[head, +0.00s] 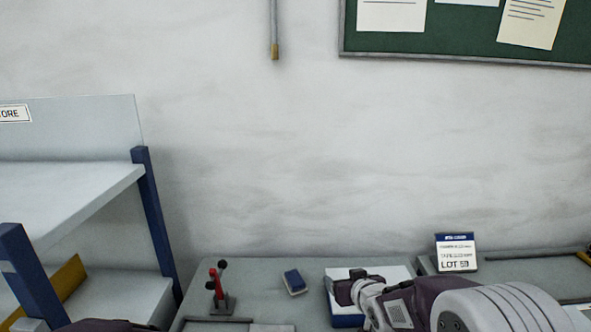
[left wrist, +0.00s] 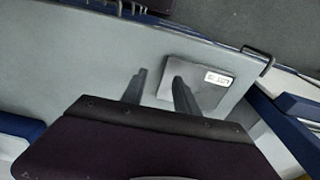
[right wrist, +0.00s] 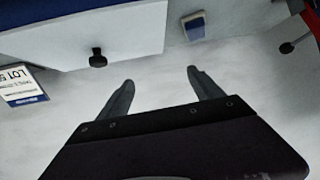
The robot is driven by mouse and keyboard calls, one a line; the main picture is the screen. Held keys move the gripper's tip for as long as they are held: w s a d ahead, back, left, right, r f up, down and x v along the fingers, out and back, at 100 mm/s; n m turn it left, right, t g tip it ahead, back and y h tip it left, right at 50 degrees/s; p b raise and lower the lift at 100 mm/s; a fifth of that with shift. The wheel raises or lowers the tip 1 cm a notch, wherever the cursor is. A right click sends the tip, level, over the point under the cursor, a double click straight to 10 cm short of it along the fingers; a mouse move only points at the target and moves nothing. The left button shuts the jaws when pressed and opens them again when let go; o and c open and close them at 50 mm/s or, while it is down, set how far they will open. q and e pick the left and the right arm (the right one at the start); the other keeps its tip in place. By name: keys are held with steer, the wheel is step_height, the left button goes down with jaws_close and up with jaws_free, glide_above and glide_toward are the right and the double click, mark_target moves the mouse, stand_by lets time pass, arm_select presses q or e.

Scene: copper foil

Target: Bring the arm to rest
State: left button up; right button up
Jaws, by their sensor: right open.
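My right gripper (head: 345,290) is at the end of the right arm, above a white-topped box with a blue side (head: 348,321) on the grey bench. In the right wrist view its two dark fingers (right wrist: 160,76) stand wide apart with nothing between them. My left gripper (left wrist: 159,75) shows in the left wrist view, fingers apart, over a grey surface near a small grey block with a white label (left wrist: 205,90). I cannot tell if they touch the block. In the head view only a dark part of my left arm shows at the bottom left edge.
A red-handled clamp (head: 219,287) and a small blue-and-white block (head: 294,282) stand on the bench (head: 235,270). A LOT sign (head: 456,253) stands at right. A shelf with blue posts (head: 156,220) is at left.

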arm_select(q)
steer(key=shift+s+d+r, duration=0.1)
steer(key=shift+s+r, duration=0.1)
steer(key=shift+s, duration=0.05)
steer(key=shift+w+f, duration=0.1)
steer(key=shift+w, duration=0.1)
arm_select(e)
steer(key=s+d+f+g, duration=0.1)
steer(key=s+f+g, duration=0.2)
steer(key=s, duration=0.6)
steer(key=s+d+f+m+g+h, duration=0.1)
steer(key=s+d+f+g, duration=0.1)
steer(key=s, duration=0.6)
steer(key=s+d+f+m+g, duration=0.1)
steer(key=s+f+g, duration=0.4)
steer(key=s, duration=0.4)
steer(key=shift+s+d+f+h, duration=0.2)
steer(key=shift+s+f+h, duration=0.05)
steer(key=shift+s+h, duration=0.05)
steer(key=shift+s, duration=0.1)
arm_select(q)
steer(key=shift+s, duration=0.1)
